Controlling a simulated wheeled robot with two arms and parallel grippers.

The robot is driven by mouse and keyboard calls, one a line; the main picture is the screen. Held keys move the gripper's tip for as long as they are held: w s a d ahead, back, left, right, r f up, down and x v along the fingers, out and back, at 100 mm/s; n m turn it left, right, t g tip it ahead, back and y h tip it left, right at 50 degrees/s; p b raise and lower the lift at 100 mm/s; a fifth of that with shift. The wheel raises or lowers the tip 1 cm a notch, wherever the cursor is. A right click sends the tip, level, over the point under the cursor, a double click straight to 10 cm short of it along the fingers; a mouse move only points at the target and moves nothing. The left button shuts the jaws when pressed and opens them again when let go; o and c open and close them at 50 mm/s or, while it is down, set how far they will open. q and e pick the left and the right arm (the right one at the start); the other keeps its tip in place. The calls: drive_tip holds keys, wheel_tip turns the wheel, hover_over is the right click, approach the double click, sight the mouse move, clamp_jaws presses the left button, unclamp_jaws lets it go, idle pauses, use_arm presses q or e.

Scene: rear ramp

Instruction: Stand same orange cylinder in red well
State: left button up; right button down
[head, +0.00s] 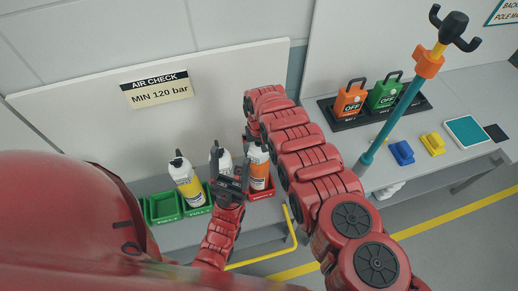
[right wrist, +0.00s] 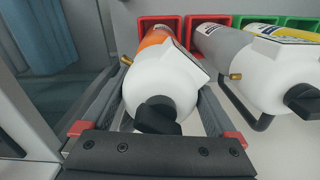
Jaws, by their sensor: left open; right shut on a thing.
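The orange cylinder (head: 259,171) has a white top and a black valve. It also shows in the right wrist view (right wrist: 164,82), between the fingers of my right gripper (right wrist: 160,85), which is shut on it. It looks nearly upright in the head view. Its lower end is at the red well (head: 264,193); I cannot tell whether it rests on the bottom. My left gripper (head: 231,182) is open, in front of the grey cylinder (head: 225,160) just left of the orange one. The grey cylinder's lower part is hidden in the head view; it stands by another red well (right wrist: 193,22) in the wrist view.
A yellow cylinder (head: 187,186) stands at a green well (head: 199,211); the green well (head: 163,207) left of it is empty. A wall with an air check sign (head: 156,90) rises behind. A teal pole (head: 398,108) and lockout tags (head: 350,100) are on the right.

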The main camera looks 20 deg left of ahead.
drive_tip(key=shift+w+f+b, duration=0.1)
drive_tip(key=shift+f+b, duration=0.25)
drive_tip(key=shift+b, duration=0.05)
unclamp_jaws()
drive_tip(key=shift+r, duration=0.1)
drive_tip(key=shift+r, duration=0.6)
wheel_tip(320, 180, up, 8)
drive_tip(key=b, duration=0.3)
drive_tip(key=shift+f, duration=0.1)
wheel_tip(320, 180, up, 8)
drive_tip(key=p, duration=0.7)
drive_tip(key=shift+r, duration=0.2)
